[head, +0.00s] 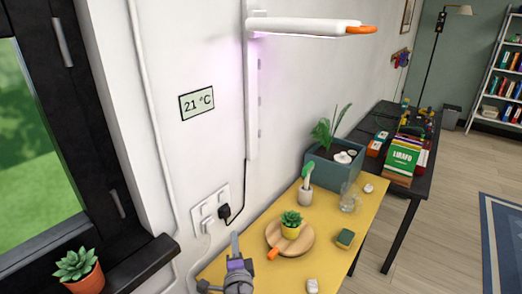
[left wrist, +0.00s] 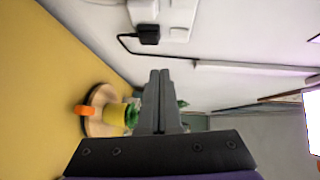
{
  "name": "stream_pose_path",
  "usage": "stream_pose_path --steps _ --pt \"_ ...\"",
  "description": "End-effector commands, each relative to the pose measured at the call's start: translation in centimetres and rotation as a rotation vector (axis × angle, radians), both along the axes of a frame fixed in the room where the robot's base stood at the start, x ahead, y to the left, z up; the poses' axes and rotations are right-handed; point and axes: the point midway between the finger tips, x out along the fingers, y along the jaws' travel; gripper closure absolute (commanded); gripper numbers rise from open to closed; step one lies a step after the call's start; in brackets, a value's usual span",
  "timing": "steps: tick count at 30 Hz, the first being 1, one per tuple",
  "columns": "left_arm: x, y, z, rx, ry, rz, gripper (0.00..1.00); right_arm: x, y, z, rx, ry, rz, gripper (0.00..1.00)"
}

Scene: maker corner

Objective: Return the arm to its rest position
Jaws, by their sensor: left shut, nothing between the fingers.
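My left gripper (head: 235,246) shows at the bottom of the head view, in front of the wall sockets and over the near left end of the yellow table (head: 337,255). In the left wrist view its two fingers (left wrist: 160,98) are together, with nothing between them. The fingers point toward the wall side, and the gripper touches nothing that I can see. My right gripper is not in view.
A socket panel (head: 211,209) with plugged cords is on the wall. A potted plant (head: 78,268) stands by the window.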

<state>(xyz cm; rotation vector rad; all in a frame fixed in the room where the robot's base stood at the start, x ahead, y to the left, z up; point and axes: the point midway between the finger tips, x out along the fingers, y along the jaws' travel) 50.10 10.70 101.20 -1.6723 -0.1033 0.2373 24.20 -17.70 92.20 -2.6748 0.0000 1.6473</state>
Motion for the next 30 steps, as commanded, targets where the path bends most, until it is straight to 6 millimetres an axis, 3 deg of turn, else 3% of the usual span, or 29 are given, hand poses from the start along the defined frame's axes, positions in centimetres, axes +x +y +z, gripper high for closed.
stream_pose_path --steps 5,9,13,16,21,25,30 --pt "-2.5 4.6 -0.2 -0.171 0.076 0.133 1.00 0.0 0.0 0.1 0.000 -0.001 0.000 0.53" --pt "-7.3 9.2 -1.8 -0.419 0.197 0.312 1.00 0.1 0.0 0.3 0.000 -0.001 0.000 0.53" --pt "-12.7 11.4 -4.0 -0.668 0.324 0.463 1.00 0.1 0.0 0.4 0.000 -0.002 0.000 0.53" --pt "-17.0 11.5 -5.8 -0.860 0.425 0.560 1.00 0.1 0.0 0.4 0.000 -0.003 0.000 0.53" --pt "-22.7 9.4 -7.7 -1.138 0.572 0.658 1.00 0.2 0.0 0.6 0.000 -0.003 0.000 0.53" --pt "-25.0 7.7 -8.3 -1.266 0.639 0.684 1.00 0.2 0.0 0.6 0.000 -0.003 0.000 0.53" --pt "-25.7 7.0 -8.4 -1.315 0.664 0.690 1.00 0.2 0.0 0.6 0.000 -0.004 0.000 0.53"
